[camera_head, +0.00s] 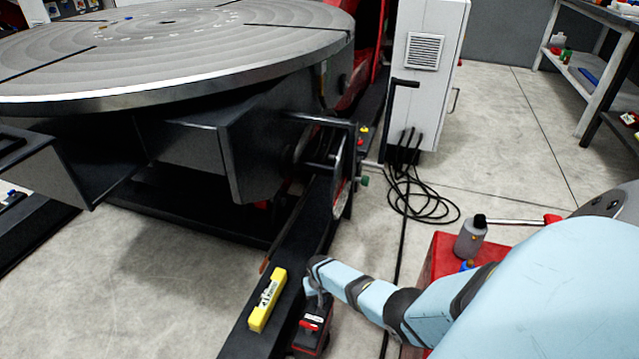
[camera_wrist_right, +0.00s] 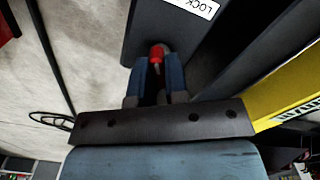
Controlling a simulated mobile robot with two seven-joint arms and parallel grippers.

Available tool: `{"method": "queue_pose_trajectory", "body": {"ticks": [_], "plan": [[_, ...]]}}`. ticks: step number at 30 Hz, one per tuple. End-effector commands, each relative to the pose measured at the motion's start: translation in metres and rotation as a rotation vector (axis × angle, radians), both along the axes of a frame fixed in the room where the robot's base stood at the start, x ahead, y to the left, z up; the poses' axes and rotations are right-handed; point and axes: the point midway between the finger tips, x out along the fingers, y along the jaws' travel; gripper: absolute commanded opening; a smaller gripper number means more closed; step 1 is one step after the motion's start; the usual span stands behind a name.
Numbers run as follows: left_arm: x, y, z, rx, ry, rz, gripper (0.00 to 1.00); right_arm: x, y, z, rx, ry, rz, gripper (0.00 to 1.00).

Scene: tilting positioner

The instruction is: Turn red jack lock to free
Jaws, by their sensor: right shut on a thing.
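The red jack lock (camera_wrist_right: 157,52) is a small red handle on a dark plate (camera_wrist_right: 140,30) in the right wrist view. A white label (camera_wrist_right: 198,7) reading "LOCK" is beside it, cut off by the top edge. My right gripper (camera_wrist_right: 156,66) has its two blue fingers shut on the red handle, one on each side. In the head view my right gripper (camera_head: 315,290) reaches down by the black beam; its fingertips and the handle are hard to make out there. My left gripper is in neither view.
A yellow level (camera_head: 267,300) lies on the black beam (camera_head: 250,340) beside my right gripper. The big round table (camera_head: 180,45) of the positioner fills the upper left. A red box (camera_head: 440,255) with a grey bottle (camera_head: 470,238) stands by my right arm. Black cables (camera_head: 420,200) lie on the floor.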

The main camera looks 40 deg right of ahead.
Motion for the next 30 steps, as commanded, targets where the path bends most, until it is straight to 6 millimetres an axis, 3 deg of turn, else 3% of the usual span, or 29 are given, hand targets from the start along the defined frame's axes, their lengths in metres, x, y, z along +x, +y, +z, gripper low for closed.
{"method": "queue_pose_trajectory", "body": {"ticks": [30], "plan": [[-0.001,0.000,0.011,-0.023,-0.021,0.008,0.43,-0.001,0.000,-0.001,0.000,0.003,0.894,0.00]]}}
